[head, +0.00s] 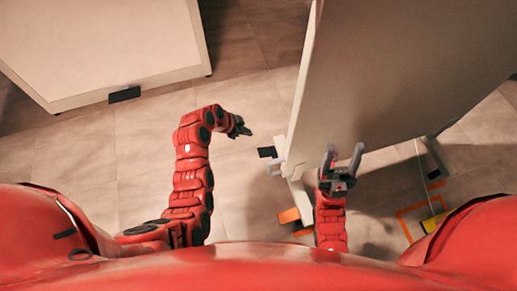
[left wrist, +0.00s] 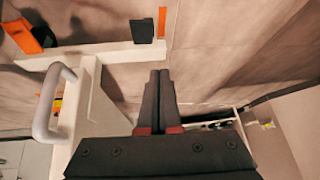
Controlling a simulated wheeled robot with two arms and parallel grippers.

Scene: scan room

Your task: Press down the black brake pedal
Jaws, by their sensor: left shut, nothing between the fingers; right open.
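A small black pedal (head: 267,152) sticks out at the left end of the tilted-looking pale table, low near the floor. In the left wrist view the black pedal (left wrist: 143,31) sits on a white bar, beyond my fingertips. My left gripper (head: 243,130) is shut and empty, to the left of and slightly above the pedal in the head view, apart from it. Its closed fingers also show in the left wrist view (left wrist: 160,73). My right gripper (head: 345,158) is open and empty, in front of the table panel.
An orange pedal (head: 289,215) lies lower along the table's base; it also shows in the left wrist view (left wrist: 25,37). A grey handle (left wrist: 48,105) stands near my left fingers. A pale cabinet (head: 110,45) with a black tab (head: 124,94) stands at upper left. Tiled floor between is clear.

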